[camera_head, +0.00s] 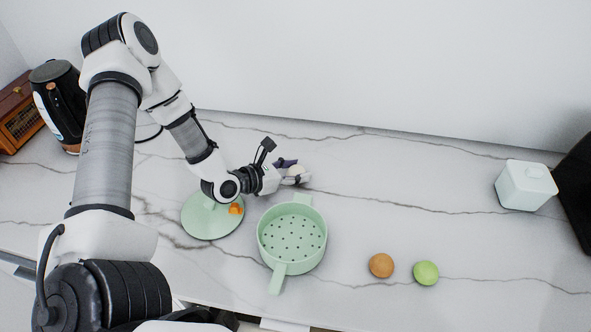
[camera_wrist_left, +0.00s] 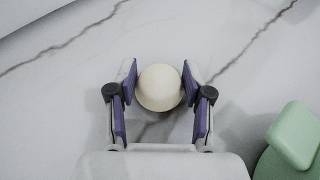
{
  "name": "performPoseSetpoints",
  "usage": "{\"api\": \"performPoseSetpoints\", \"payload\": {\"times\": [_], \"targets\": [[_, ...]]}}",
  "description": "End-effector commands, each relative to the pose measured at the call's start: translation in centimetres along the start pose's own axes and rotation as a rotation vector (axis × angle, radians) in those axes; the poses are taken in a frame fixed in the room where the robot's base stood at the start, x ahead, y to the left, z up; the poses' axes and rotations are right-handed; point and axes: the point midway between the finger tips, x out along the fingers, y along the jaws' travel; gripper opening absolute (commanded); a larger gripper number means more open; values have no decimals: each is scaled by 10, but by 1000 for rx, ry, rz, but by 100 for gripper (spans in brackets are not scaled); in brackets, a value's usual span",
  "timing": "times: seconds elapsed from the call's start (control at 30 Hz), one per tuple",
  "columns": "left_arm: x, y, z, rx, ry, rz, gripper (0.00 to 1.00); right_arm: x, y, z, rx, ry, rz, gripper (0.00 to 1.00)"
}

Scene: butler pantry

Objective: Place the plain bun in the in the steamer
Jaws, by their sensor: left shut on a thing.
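The plain bun (camera_wrist_left: 159,88) is a cream-white ball between the purple-padded fingers of my left gripper (camera_wrist_left: 159,84) in the left wrist view. My left gripper (camera_head: 294,171) is shut on it, just behind the steamer in the head view, where the bun (camera_head: 297,172) is partly hidden by the fingers. The green steamer (camera_head: 291,236) is a round basket with a perforated floor and two handles, open and empty. My right gripper is not in view.
An orange-brown bun (camera_head: 381,265) and a green bun (camera_head: 426,273) sit to the right of the steamer. A pale lidded box (camera_head: 525,185) stands farther right. A black kettle (camera_head: 60,103) and wooden radio (camera_head: 18,116) are at the far left. The counter's middle right is clear.

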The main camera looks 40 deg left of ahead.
Motion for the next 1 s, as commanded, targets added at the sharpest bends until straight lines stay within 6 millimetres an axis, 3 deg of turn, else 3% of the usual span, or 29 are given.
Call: {"api": "performPoseSetpoints", "payload": {"times": [0.07,0.1,0.17,0.57,0.77,1.0], "targets": [[1,0,-3,0,0,0,16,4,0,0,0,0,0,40],[1,0,-2,0,0,0,57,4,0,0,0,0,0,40],[1,0,-2,0,0,0,76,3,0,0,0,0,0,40],[-2,1,2,-1,0,2,76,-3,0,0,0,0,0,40],[-29,2,3,-8,-3,6,76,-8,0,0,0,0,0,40],[-72,2,9,-10,-3,6,76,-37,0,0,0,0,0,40]]}}
